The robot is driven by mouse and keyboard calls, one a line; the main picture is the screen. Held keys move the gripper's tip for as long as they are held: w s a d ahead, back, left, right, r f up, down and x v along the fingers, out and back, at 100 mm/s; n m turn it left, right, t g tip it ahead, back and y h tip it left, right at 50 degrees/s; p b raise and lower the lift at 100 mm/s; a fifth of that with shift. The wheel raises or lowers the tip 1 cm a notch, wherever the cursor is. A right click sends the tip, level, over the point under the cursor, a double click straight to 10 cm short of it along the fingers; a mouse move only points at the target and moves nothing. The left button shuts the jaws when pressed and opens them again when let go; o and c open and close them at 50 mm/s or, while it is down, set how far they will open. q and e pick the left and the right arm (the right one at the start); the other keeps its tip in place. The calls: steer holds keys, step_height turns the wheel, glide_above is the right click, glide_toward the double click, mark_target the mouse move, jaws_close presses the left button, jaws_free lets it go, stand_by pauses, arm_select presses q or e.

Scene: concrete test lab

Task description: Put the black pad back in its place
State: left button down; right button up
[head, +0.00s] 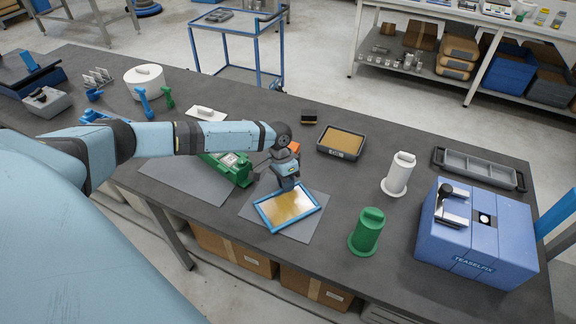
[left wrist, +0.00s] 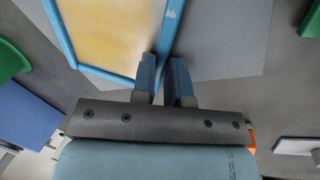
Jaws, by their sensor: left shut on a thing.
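A small black block with a yellowish lower edge (head: 309,116) lies on the dark bench behind my left gripper; it is the thing that best fits the black pad. My left gripper (head: 287,185) is at the far edge of a blue-framed panel with a yellow middle (head: 262,213). In the left wrist view, the fingers (left wrist: 162,80) are closed around the blue frame edge (left wrist: 164,45). The panel is over a grey mat (head: 318,228); whether it touches the mat I cannot tell. My right gripper is not in view.
A dark tray with a brown filling (head: 322,147) stands right of the black block. A white cylinder (head: 398,175), a green cylinder (head: 367,232) and a blue machine (head: 470,250) stand further right. A green device (head: 236,176) is close left of my gripper.

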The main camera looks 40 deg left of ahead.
arm_select(q)
steer(key=shift+s+a, duration=0.2)
steer(key=c, duration=1.1)
jaws_free()
steer(key=shift+d+r, duration=0.1)
steer(key=shift+o, duration=0.2)
steer(key=shift+a+r, duration=0.25)
steer(key=shift+r, duration=0.15)
steer(key=v, duration=1.3)
steer(key=shift+d+b, duration=0.2)
steer(key=shift+b, duration=0.15)
